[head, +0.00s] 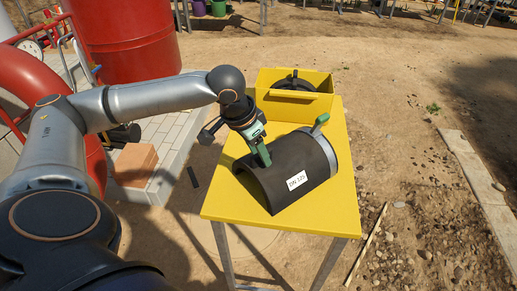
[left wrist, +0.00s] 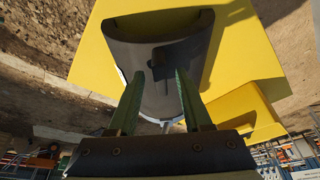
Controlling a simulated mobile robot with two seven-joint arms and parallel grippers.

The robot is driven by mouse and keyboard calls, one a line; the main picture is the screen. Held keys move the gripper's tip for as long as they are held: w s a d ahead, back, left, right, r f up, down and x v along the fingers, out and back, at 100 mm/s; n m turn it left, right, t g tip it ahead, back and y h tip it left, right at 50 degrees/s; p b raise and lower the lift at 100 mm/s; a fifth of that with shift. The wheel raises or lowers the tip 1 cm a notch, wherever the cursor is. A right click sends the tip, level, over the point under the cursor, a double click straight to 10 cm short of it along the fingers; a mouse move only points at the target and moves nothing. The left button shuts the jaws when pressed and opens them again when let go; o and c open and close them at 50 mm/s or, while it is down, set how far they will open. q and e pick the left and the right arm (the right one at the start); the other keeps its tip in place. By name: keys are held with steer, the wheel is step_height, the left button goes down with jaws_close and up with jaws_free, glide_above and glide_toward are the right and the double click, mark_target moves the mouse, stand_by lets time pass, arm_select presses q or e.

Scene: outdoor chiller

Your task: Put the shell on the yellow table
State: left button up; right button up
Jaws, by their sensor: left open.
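The shell (head: 300,170) is a black half-cylinder with a white "DN 125" label. It lies arched side up on the yellow table (head: 337,215). A grey band and a green lever (head: 321,121) show at its far right end. My left gripper (head: 264,157) is above the shell's left part, its green fingers pointing down at it; I cannot tell whether they touch. In the left wrist view the fingers (left wrist: 158,80) are apart, with the shell (left wrist: 158,45) beyond and between them. My right gripper is not in view.
A yellow box (head: 292,101) holding a black round part stands at the table's back. The table's front is bare; open dirt lies to the right.

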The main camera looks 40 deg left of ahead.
arm_select(q)
steer(key=p+v, duration=0.2)
steer(key=v, duration=1)
steer(key=shift+r, duration=0.15)
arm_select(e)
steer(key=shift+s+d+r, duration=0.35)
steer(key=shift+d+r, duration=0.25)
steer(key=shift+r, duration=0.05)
arm_select(q)
steer(key=shift+d, duration=0.1)
steer(key=s+d+f+m+h, duration=0.2)
steer(key=d+f+m, duration=0.2)
steer(key=d+f, duration=1.2)
steer(key=s+a+f+n+y, duration=0.1)
steer(key=s+a+f+n, duration=0.1)
steer(key=s+f, duration=0.35)
steer(key=s+a+f+n+y, duration=0.2)
steer(key=s+f+n, duration=0.1)
steer(key=s+f, duration=0.3)
steer(key=w+d+f+t+h+p, duration=0.2)
steer(key=w+d+f+t+p, duration=0.1)
steer(key=d+f+t+p, duration=0.1)
steer(key=shift+d+f+t+p, duration=0.25)
steer(key=shift+t+p, duration=0.45)
steer(key=shift+p, duration=0.05)
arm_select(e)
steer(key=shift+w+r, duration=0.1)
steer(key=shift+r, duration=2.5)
